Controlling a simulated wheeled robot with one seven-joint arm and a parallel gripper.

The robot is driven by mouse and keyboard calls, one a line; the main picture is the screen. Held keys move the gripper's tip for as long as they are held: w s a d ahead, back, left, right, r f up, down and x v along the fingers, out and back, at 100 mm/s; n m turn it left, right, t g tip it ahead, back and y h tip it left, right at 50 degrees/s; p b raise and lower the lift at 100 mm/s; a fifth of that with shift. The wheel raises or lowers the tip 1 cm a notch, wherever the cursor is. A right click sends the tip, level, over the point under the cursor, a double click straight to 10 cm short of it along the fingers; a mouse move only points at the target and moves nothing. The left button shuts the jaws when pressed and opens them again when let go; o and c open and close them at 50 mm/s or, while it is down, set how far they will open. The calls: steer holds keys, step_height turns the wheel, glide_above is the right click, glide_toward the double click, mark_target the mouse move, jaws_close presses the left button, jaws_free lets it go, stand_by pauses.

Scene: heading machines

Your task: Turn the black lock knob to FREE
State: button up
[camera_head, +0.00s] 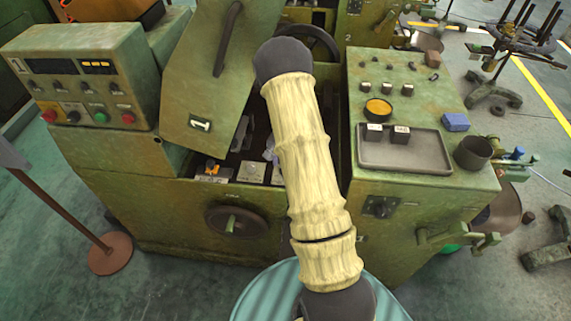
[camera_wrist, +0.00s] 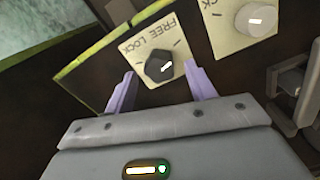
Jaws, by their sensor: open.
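The black knob (camera_wrist: 159,66) sits on a cream plate (camera_wrist: 136,48) lettered FREE and LOCK in the wrist view. The lettering appears turned around there. A short white mark on the knob slants up to the right; I cannot tell which word it stands for. My gripper (camera_wrist: 161,76) is open, with one lilac finger on each side of the knob. I see no clear contact, and the depth of the fingers is uncertain. In the head view my arm crosses the machine and covers much of the work opening; the black knob cannot be made out there.
A white knob (camera_wrist: 256,19) on its own plate is just right of the black one. In the head view, a raised green cover (camera_head: 215,85) stands left of my arm. A grey tray (camera_head: 385,160) with black blocks and a dark cup (camera_head: 473,152) are on the right.

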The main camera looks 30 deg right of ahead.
step_height(320, 180, up, 11)
steer(key=b, duration=0.1)
steer(key=shift+a, duration=0.1)
stand_by(0.6)
steer(key=s+a+r+n+t+p, duration=0.1)
steer(key=s+a+r+n, duration=0.4)
steer(key=s+a, duration=0.2)
steer(key=s+a+r+n+t+p, duration=0.1)
steer(key=s+a+r+n, duration=0.4)
steer(key=s+a, duration=0.3)
steer(key=s, duration=0.3)
steer(key=shift+s+a+t, duration=0.15)
steer(key=shift+s+t, duration=0.15)
steer(key=shift+s, duration=0.1)
